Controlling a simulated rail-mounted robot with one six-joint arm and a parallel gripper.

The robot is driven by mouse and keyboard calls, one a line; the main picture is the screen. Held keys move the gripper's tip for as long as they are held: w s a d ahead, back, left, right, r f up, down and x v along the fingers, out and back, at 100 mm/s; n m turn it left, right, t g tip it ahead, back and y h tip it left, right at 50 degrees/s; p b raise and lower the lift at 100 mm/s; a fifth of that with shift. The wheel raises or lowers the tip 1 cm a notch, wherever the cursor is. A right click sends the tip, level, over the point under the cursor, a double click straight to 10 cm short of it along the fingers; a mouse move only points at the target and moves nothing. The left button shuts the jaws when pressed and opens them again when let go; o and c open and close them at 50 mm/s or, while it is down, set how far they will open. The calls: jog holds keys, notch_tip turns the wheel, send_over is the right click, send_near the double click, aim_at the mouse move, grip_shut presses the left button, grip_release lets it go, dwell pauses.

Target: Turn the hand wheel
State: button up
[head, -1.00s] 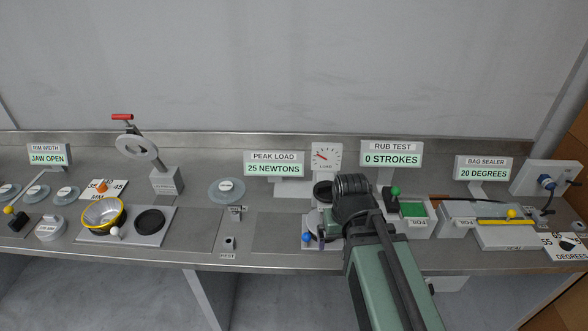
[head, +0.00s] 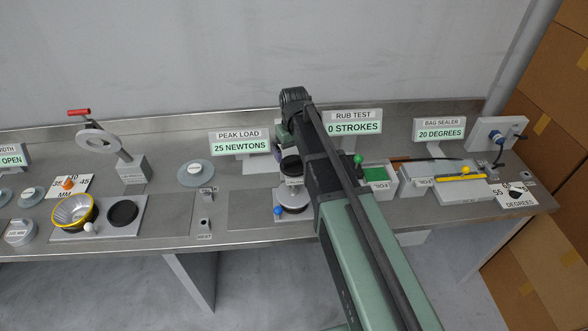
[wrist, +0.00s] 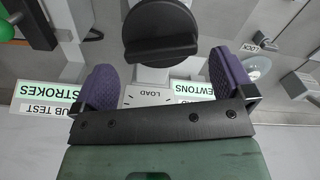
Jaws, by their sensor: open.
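A light grey wheel (head: 98,138) with a red handle (head: 78,112) stands tilted on a grey post at the left. A black round knob (head: 291,165) with a raised bar sits on the device below the load gauge. It shows large at the top of the wrist view (wrist: 161,38). I cannot tell from the pictures which of these two is the task's hand wheel. My gripper (wrist: 164,88) is open and empty, its purple fingers wide apart. In the wrist view the knob lies beyond the fingertips, apart from them. My arm partly hides the device in the head view.
A blue ball knob (head: 279,211) is at the device's front. A green ball lever (head: 358,160) stands to its right. The peak load display (head: 239,141) reads 25 newtons, and the rub test display (head: 354,122) reads 0 strokes. Bare bench (head: 250,208) lies left of the device.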

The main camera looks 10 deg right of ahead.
aim_at(294, 158)
notch_tip(294, 158, down, 3)
jog(key=shift+f+b, duration=0.2)
jog(key=shift+b, duration=0.65)
jog(key=shift+r, duration=0.1)
jog(key=c, duration=0.7)
jog(key=shift+m, duration=1)
jog(key=shift+c, duration=0.2)
jog(key=o, duration=0.7)
jog(key=shift+o, duration=0.2)
notch_tip(294, 158, up, 11)
jog(key=p, duration=1.1)
